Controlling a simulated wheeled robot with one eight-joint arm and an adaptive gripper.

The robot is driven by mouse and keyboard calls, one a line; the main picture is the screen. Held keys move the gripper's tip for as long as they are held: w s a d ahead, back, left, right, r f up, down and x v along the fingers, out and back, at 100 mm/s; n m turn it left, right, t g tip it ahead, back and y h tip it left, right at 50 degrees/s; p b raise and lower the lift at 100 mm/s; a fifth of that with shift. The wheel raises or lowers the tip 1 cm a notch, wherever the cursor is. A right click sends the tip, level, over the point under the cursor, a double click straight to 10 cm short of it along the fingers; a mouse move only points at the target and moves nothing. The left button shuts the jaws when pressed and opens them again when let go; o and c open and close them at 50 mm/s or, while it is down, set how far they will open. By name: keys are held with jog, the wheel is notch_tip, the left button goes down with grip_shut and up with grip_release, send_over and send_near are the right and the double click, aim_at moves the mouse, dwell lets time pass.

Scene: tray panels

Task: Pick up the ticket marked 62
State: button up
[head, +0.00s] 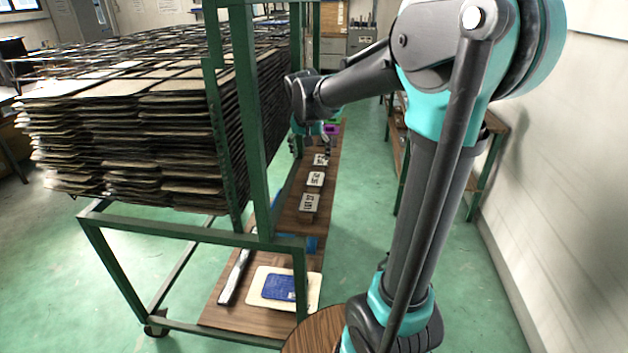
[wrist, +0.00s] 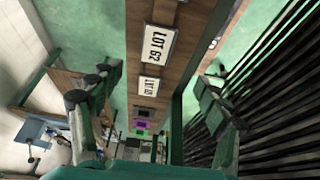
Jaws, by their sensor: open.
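The ticket marked LOT 62 (wrist: 160,43) is a pale rectangular card with dark print and a dark border. It lies on the brown wooden board (wrist: 150,62), above the middle of the wrist view. My gripper (wrist: 155,80) is open and empty, with one finger on each side of the board in that view. The ticket is apart from both fingers. In the head view my gripper (head: 310,147) hangs over the far part of the board, pointing down. Several pale tickets lie in a row there, too small to tell which is 62.
Another ticket (wrist: 149,86) lies farther along the board, its number unclear. Purple (head: 332,129) and green (head: 336,120) items lie at the far end. A green rack (head: 254,120) with stacked panels (head: 130,120) stands left. A blue pad (head: 279,287) lies on a cream tray (head: 257,299) nearer.

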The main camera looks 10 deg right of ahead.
send_near(315, 179)
jog(key=shift+w+f, duration=0.6)
jog(key=shift+f, duration=0.3)
jog(key=x, duration=0.3)
jog(key=shift+d+f, duration=0.3)
jog(key=shift+f, duration=0.05)
jog(key=shift+w+f, duration=0.25)
jog(key=shift+f, duration=0.45)
jog(key=shift+f, duration=0.25)
jog(key=shift+c, duration=0.3)
jog(key=c, duration=1)
